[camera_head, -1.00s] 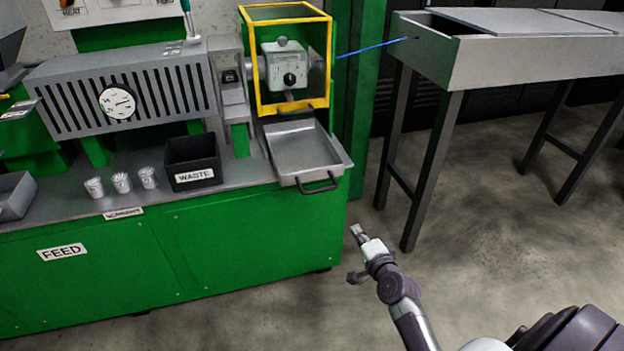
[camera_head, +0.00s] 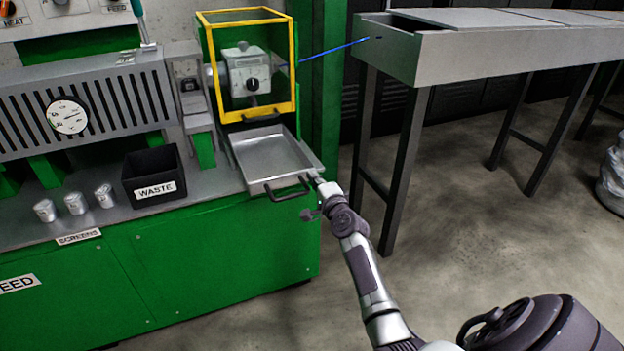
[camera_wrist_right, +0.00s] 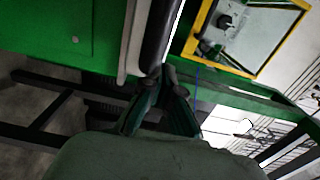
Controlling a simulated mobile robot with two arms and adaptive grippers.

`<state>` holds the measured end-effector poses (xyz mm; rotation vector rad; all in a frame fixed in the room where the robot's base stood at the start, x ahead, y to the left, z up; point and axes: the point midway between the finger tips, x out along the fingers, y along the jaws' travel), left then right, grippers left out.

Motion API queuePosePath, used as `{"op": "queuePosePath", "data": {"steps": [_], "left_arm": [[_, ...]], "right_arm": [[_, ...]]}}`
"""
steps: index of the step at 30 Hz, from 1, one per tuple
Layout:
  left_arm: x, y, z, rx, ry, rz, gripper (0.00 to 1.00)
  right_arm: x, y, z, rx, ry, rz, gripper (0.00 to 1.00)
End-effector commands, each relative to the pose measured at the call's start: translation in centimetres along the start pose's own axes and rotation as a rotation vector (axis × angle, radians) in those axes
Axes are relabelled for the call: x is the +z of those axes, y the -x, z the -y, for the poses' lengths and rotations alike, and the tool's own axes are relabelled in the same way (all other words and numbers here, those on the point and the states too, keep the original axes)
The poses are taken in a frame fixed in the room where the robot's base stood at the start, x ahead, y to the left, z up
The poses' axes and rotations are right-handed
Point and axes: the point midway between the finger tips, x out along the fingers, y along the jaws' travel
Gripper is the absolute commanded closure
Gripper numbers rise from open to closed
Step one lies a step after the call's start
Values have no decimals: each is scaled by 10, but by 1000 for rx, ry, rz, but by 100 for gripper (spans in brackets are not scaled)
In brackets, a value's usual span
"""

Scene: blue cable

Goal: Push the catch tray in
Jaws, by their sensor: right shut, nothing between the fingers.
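The catch tray (camera_head: 272,158) is a shallow grey metal tray with a dark handle (camera_head: 287,189) on its front. It sticks out below the yellow-framed guard box (camera_head: 249,68) on the green machine. My right gripper (camera_head: 315,177) is shut and empty at the tray's front right corner, beside the right end of the handle. I cannot tell if it touches the tray. In the right wrist view the shut fingers (camera_wrist_right: 168,78) are close to a dark bar and a grey edge. My left gripper is not in view.
A black waste bin (camera_head: 155,175) and several metal cups (camera_head: 75,203) stand on the bench left of the tray. A grey trough (camera_head: 440,55) on legs stands to the right, with a blue cable (camera_head: 335,50) running to it. The floor between is clear.

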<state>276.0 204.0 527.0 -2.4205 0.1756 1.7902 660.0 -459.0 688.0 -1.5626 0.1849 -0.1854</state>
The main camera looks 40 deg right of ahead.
Motion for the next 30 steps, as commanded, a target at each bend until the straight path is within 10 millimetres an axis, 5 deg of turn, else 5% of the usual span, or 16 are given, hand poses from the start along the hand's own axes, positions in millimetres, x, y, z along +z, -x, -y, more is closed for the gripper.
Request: {"op": "queuePosePath", "data": {"steps": [20,25,30], "left_arm": [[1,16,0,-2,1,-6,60],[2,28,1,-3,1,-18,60],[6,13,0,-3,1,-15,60]], "right_arm": [[0,-14,-1,0,0,1,100],[0,-27,-2,-1,0,0,100],[0,-48,-2,-2,1,0,100]]}}
